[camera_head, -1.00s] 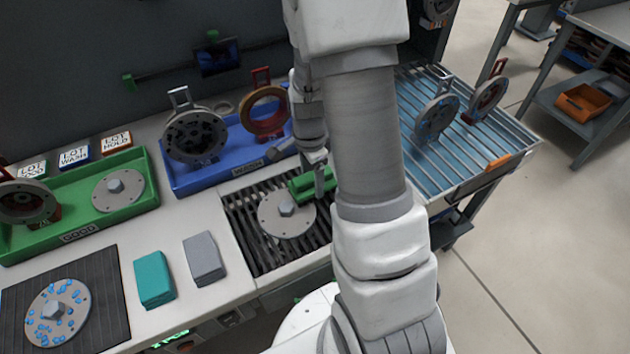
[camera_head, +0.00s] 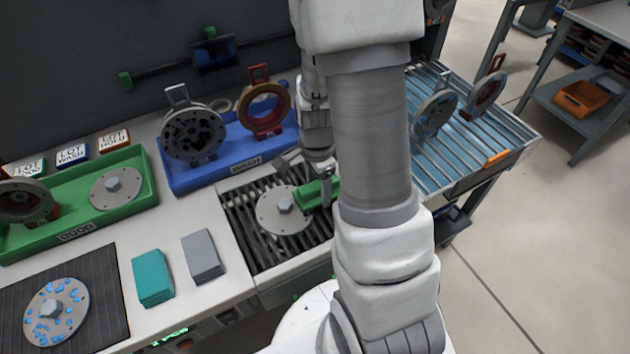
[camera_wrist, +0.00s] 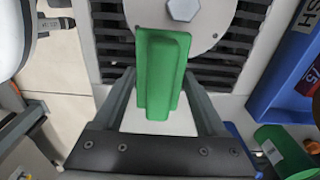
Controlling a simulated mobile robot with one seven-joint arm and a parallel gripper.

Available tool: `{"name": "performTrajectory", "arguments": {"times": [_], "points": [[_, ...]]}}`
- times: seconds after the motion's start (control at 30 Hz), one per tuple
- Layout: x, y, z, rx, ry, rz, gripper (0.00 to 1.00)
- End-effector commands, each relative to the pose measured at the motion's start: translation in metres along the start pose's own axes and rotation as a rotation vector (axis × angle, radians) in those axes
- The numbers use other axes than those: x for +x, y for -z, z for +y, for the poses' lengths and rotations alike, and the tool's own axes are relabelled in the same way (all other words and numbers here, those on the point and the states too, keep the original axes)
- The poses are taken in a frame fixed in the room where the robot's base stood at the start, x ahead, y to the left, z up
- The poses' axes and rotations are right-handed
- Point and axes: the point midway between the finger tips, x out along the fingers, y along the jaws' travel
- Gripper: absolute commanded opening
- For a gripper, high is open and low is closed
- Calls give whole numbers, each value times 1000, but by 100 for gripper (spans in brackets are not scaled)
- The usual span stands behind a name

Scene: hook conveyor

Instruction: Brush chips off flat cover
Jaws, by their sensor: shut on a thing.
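My gripper (camera_head: 327,190) is shut on a green block-shaped brush (camera_head: 312,195), also seen between the fingers in the wrist view (camera_wrist: 160,75). A grey flat cover (camera_head: 270,217) with a hex hub lies on the dark slatted grate (camera_head: 243,238); no blue chips show on its visible face. The brush is over the cover's right edge; whether it touches cannot be told. The cover shows at the top of the wrist view (camera_wrist: 150,12). Another flat cover (camera_head: 75,320), dotted with blue chips, lies on a black mat (camera_head: 110,290) at lower left.
A green tray (camera_head: 75,235) holds a flat cover (camera_head: 117,188) and a ring part. A blue tray (camera_head: 190,184) holds upright round parts. Teal (camera_head: 153,276) and grey (camera_head: 203,256) blocks lie between mat and grate.

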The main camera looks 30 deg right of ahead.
Motion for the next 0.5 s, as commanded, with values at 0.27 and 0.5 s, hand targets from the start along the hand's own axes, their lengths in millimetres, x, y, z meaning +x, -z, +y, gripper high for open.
{"name": "performTrajectory", "arguments": {"times": [0.27,0.5], "points": [[2,0,5,0,-8,-1,22],[-10,0,5,-1,-8,-1,22]]}}
